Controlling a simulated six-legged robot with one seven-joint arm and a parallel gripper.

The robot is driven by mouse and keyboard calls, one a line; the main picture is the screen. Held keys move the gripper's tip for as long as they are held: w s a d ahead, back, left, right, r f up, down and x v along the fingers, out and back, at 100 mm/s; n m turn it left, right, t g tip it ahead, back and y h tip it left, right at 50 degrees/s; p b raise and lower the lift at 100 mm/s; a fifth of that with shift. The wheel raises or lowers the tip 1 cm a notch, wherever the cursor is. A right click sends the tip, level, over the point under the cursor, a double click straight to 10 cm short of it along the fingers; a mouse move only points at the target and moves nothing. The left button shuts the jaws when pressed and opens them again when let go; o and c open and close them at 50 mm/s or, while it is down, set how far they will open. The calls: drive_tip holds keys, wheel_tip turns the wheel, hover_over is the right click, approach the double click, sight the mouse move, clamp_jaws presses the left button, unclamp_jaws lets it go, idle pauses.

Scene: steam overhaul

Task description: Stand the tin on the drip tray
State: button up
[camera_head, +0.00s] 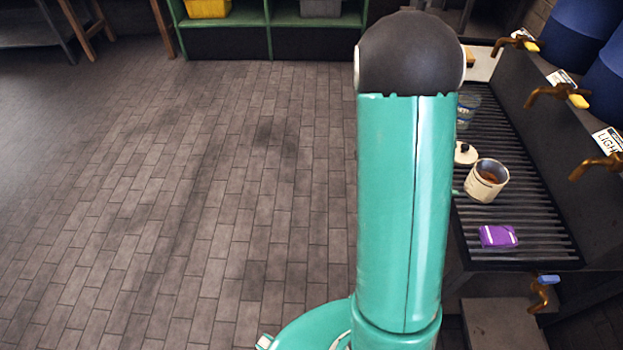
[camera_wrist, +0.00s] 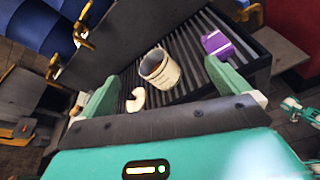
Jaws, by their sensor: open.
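The cream tin (camera_head: 484,186) has printing on its side and an open top with brown inside. It stands on the dark slatted drip tray (camera_head: 520,180) and looks upright. In the wrist view the tin (camera_wrist: 160,70) lies beyond and between the fingers, and I see no contact. A cream lid with a dark knob (camera_head: 465,153) lies beside the tin; a pale rounded piece (camera_wrist: 136,100) near it in the wrist view is probably that lid. My gripper (camera_wrist: 161,75) is open and empty. My arm mostly hides it in the head view.
A purple packet (camera_head: 498,236) lies on the tray's near end. A clear glass (camera_head: 467,108) stands farther back. Brass taps (camera_head: 556,95) jut over the tray's right side from below blue barrels (camera_head: 580,30). The tiled floor at left is clear.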

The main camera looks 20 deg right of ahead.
drive_tip(key=a+r+m+t+y, duration=0.2)
drive_tip(key=a+r+t+y, duration=0.2)
drive_tip(key=a, duration=0.8)
drive_tip(key=s+a+r+m+t+y, duration=0.1)
drive_tip(key=a+r+m+t+y, duration=0.2)
drive_tip(key=a, duration=1)
drive_tip(key=s+a+r+m+t+y, duration=0.1)
drive_tip(key=a+r+m+t+y, duration=0.2)
drive_tip(key=a+r+y, duration=0.3)
drive_tip(key=a+r+t, duration=0.1)
drive_tip(key=a+r, duration=0.2)
drive_tip(key=a, duration=0.3)
drive_tip(key=shift+a+r+t+y, duration=0.2)
drive_tip(key=shift+a+t+y, duration=0.1)
drive_tip(key=shift+a, duration=0.05)
drive_tip(key=shift+s, duration=0.1)
